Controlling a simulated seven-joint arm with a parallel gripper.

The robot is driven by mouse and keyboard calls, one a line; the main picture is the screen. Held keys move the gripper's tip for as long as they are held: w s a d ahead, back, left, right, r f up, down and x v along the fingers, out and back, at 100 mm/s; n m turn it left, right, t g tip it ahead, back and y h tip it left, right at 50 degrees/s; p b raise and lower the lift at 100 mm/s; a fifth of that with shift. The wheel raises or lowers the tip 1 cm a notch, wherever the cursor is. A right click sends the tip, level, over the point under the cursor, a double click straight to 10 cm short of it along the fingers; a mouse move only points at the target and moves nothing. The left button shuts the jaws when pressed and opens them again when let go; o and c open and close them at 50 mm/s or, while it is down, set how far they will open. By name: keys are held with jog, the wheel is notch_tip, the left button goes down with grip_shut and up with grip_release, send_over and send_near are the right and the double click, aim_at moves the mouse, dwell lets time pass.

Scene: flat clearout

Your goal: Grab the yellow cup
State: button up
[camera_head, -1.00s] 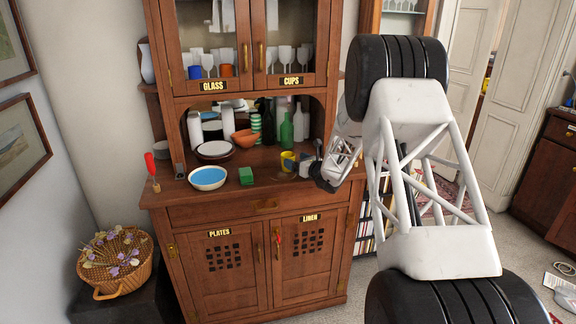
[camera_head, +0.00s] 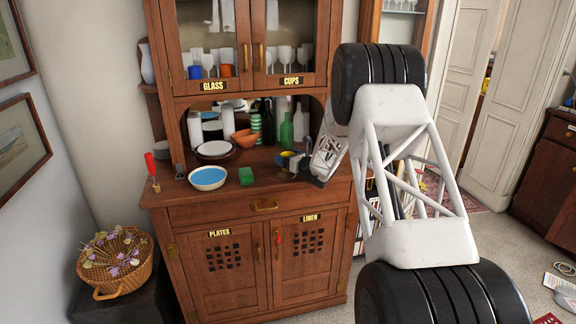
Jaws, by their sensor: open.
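The yellow cup (camera_head: 286,157) stands on the counter of the wooden cabinet, toward its right side. Only its upper part shows clearly. My gripper (camera_head: 289,167) is at the cup, in front of it and on its right, and covers its lower part. My gripper is open. I cannot tell whether the cup is between the fingers or whether they touch it.
Bare counter lies along the front edge.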

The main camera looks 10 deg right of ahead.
jog(key=c, duration=1)
jog(key=shift+c, duration=0.2)
jog(key=shift+r, duration=0.1)
jog(key=shift+r, duration=1.4)
jog(key=shift+s+r, duration=0.2)
jog(key=shift+r, duration=0.1)
jog(key=s+a+r, duration=0.1)
jog(key=s, duration=1.4)
jog(key=shift+s+a+r, duration=0.2)
jog(key=shift+s+a, duration=0.05)
jog(key=shift+s, duration=0.05)
